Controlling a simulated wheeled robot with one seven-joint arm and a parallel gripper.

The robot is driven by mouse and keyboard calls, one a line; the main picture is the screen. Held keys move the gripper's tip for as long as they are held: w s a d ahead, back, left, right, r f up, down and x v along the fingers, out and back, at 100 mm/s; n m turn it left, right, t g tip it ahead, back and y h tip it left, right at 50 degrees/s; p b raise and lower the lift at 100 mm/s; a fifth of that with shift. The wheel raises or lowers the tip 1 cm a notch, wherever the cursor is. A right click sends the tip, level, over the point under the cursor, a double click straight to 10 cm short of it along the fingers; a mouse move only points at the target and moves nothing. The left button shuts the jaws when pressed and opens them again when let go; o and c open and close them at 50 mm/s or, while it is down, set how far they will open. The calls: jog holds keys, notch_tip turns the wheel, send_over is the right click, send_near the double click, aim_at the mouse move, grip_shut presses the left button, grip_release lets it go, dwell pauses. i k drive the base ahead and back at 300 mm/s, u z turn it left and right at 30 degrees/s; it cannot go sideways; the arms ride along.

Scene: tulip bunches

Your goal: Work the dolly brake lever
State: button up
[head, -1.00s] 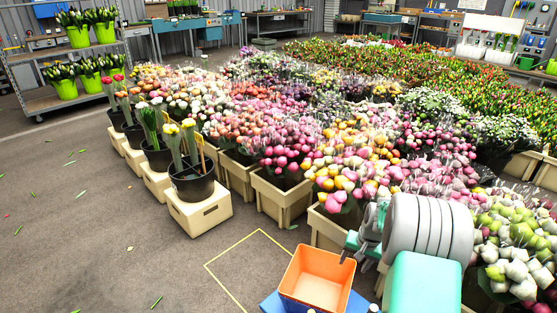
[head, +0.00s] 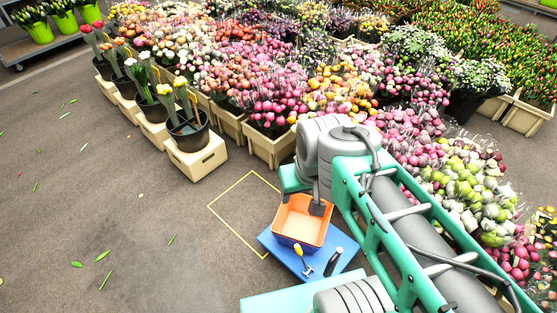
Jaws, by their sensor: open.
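I cannot make out a dolly brake lever for certain in the head view. A wheeled flower rack (head: 48,46) stands at the top left, cut by the frame, and no lever shows on it. My gripper (head: 318,206) is small and partly hidden by my arm's grey wrist. It hangs over the right part of an orange bin (head: 293,226), with nothing visible in its jaws. I cannot tell its height above the bin.
The orange bin is on a blue platform (head: 275,249), beside a small knobbed tool (head: 302,260) and a dark cylinder (head: 333,262). A yellow floor outline (head: 226,226) lies left of it. Cream crates (head: 197,158) of flowers line the back. The left floor is clear except for leaves.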

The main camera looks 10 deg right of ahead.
aim_at(298, 252)
jog(key=z, duration=0.15)
jog(key=k, duration=0.35)
jog(key=u, duration=1.5)
jog(key=i, duration=1.15)
jog(key=z, duration=0.55)
